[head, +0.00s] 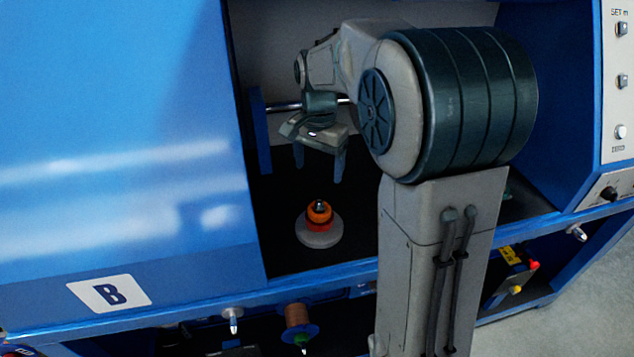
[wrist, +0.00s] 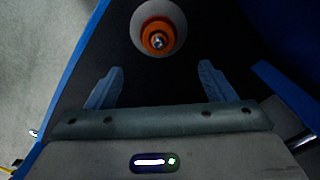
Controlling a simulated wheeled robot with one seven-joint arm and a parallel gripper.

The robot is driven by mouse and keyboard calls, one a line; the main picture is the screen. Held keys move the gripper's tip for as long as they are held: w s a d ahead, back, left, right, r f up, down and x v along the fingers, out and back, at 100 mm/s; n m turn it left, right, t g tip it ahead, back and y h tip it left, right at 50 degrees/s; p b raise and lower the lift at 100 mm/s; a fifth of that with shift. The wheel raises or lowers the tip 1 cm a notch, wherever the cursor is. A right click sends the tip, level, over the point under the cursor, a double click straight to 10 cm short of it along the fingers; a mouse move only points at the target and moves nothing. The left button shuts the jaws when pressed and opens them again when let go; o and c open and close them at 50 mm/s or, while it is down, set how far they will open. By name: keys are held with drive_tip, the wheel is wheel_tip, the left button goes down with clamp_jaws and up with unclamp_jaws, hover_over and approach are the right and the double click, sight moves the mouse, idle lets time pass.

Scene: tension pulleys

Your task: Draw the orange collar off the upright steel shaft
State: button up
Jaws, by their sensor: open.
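The orange collar (head: 319,212) sits around the upright steel shaft (head: 320,203), whose tip shows just above it. Below the collar is a round pale grey base (head: 319,236) on the dark floor of the blue machine. My gripper (head: 319,170) is open and empty, above and apart from the collar, fingers pointing down. In the wrist view the collar (wrist: 158,38) surrounds the shaft tip (wrist: 158,42) at the top centre, beyond the two spread fingers (wrist: 160,85). Nothing is between the fingers.
A blue panel (head: 120,130) marked B stands close on the left. A horizontal steel rod (head: 285,107) crosses behind my gripper. A blue front rail (head: 320,280) edges the bay. My arm hides much of the right side. Dark floor around the base is clear.

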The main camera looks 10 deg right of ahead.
sight(320, 201)
wheel_tip(320, 201, down, 12)
drive_tip(key=shift+d+f+p, duration=0.1)
drive_tip(key=shift+f+p, duration=0.1)
drive_tip(key=shift+p, duration=0.3)
drive_tip(key=c, duration=1.1)
